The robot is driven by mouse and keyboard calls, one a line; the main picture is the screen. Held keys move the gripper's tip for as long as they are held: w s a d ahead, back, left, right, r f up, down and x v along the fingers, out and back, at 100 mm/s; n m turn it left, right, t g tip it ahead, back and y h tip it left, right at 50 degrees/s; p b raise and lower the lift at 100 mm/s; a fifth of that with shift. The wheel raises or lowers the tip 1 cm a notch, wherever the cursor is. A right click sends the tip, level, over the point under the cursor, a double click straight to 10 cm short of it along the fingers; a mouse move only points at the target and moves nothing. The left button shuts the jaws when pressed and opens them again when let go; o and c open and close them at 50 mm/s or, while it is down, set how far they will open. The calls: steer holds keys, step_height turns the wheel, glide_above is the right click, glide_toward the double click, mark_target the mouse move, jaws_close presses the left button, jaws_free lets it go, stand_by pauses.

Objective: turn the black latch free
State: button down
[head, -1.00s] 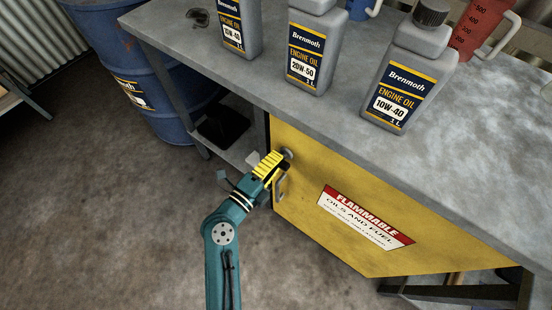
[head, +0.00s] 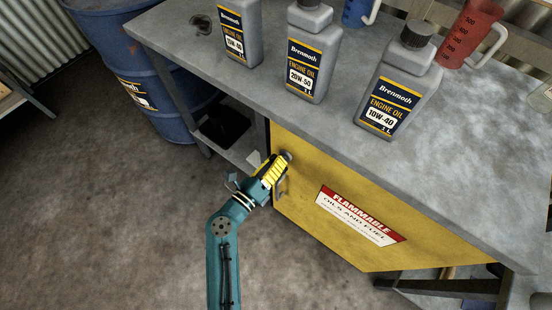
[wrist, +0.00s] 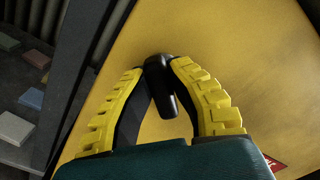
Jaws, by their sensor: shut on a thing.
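The black latch (wrist: 158,78) sits on the yellow cabinet door (wrist: 225,50). In the wrist view it stands between the two yellow ribbed fingers of my gripper (wrist: 157,72), which are shut on it near their tips. Its lower part slants down and slightly right in that view. In the head view my gripper (head: 279,167) is at the door's upper left corner, just under the bench top. There the fingers mostly hide the latch, and only a rounded grey end (head: 287,156) shows beyond them.
The grey bench top (head: 330,130) overhangs the door and carries oil bottles (head: 395,90) and a red jug (head: 472,35). A blue drum (head: 150,80) stands at the left. The floor in front is clear.

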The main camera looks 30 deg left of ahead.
steer(key=m, duration=0.4)
steer(key=shift+d+m, duration=0.15)
steer(key=shift+m, duration=0.15)
steer(key=m+b, duration=0.1)
steer(key=m, duration=0.4)
steer(key=shift+d, duration=0.15)
steer(key=shift+m, duration=0.3)
steer(key=c, duration=1)
jaws_free()
steer(key=shift+r, duration=0.1)
steer(key=shift+o, duration=0.2)
steer(key=s+a, duration=0.2)
steer(key=s, duration=0.9)
steer(key=shift+s, duration=0.4)
